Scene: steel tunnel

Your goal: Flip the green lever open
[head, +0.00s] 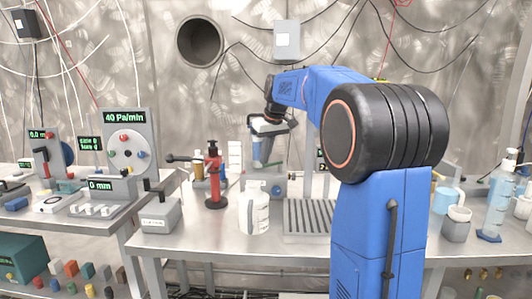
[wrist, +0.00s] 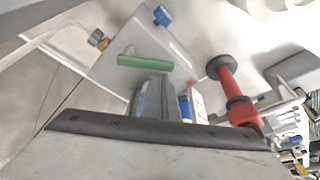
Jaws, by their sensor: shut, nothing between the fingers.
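The green lever (wrist: 145,63) is a short bar on the face of a pale grey box (wrist: 125,50) in the wrist view. A blue knob (wrist: 162,16) and a brass-coloured fitting (wrist: 98,39) are on the same box. In the head view the box (head: 279,187) stands at the back of the bench, and I cannot make out the lever clearly there. My gripper (head: 261,163) points down in front of the box. In the wrist view its shut, empty fingers (wrist: 154,88) reach close to the lever; I cannot tell whether they touch it.
A red stand (head: 215,180) is left of the box; it also shows in the wrist view (wrist: 230,88). A white bottle (head: 254,208) and a ridged grey tray (head: 305,218) stand in front.

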